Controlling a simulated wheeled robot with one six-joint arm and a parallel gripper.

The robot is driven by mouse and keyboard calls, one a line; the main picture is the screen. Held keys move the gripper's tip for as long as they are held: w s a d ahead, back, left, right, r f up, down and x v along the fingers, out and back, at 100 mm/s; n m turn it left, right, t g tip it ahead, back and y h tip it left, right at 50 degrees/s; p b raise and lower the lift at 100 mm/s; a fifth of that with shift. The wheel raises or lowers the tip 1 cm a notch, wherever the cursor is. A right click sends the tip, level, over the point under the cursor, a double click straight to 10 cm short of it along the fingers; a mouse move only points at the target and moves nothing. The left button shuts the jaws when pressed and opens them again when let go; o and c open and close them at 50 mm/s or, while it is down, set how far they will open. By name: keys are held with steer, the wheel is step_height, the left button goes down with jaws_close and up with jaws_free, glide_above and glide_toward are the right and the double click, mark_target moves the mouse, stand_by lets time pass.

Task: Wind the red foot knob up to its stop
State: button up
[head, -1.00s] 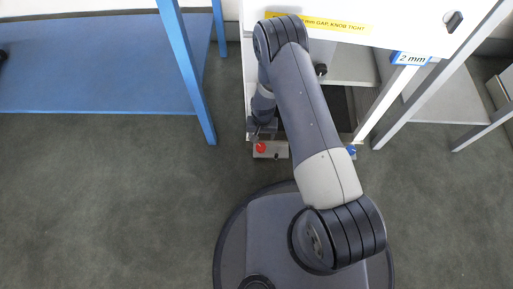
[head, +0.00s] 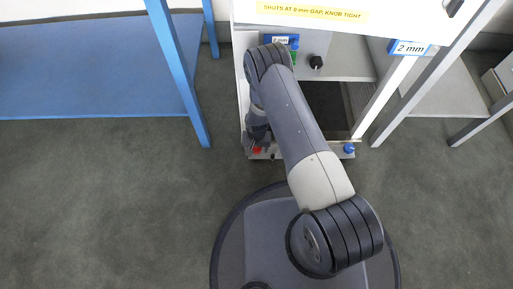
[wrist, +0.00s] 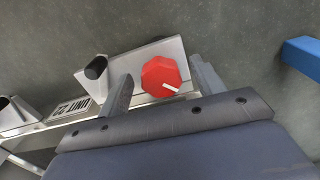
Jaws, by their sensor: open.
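The red foot knob (wrist: 160,76) is faceted with a white mark near its lower right edge. It sits on a grey metal foot plate (wrist: 128,65). In the wrist view my gripper (wrist: 160,85) is open, with one finger on each side of the knob and a gap visible on both sides. In the head view the red knob (head: 257,150) is partly covered by my gripper (head: 262,146) at the lower left of the white frame.
A blue knob (head: 348,148) is at the frame's lower right. A black knob (head: 316,62) is on the panel above. A black peg (wrist: 96,67) stands near the red knob. A blue bench leg (head: 180,75) stands to the left. Floor in front is clear.

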mark_target(257, 149)
steer(key=c, duration=1)
steer(key=shift+n+b, duration=0.35)
steer(key=shift+n, duration=0.45)
steer(key=o, duration=1)
step_height(257, 149, up, 11)
steer(key=p, duration=0.4)
steer(key=shift+f, duration=0.15)
